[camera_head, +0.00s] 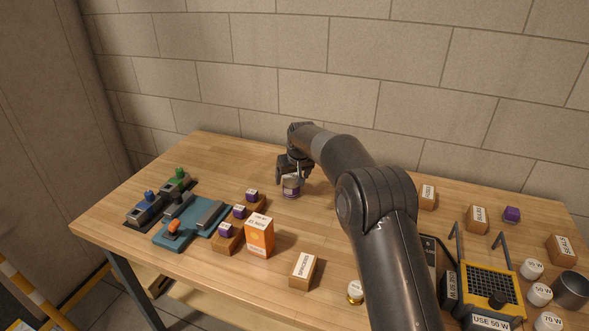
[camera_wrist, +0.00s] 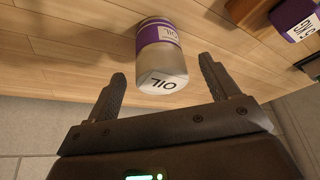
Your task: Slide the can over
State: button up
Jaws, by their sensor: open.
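The can (camera_head: 291,187) stands upright on the wooden table (camera_head: 330,205), near the middle back. It is greyish with a purple band and a white top marked OIL. In the wrist view the can (camera_wrist: 160,55) is just beyond the fingertips, between their lines. My gripper (camera_head: 291,174) is at the can in the head view, coming from above and behind. In the wrist view my gripper (camera_wrist: 162,78) has its two fingers wide apart, with nothing clamped between them. The gripper partly hides the can in the head view.
A cardboard box (camera_head: 303,270) stands in front. A yellow heater (camera_head: 490,290), jars and boxes fill the right. Table around the can is mostly clear.

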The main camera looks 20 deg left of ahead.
jog(key=shift+x, duration=2.35)
jog(key=shift+c, duration=0.4)
jog(key=c, duration=1.1)
jog(key=shift+d, duration=10)
jog(key=o, duration=1.2)
jog(key=shift+r, duration=0.1)
jog(key=v, duration=1)
jog(key=shift+s+d+r, duration=0.1)
jog(key=shift+d+r, duration=0.05)
jog(key=shift+r, duration=0.15)
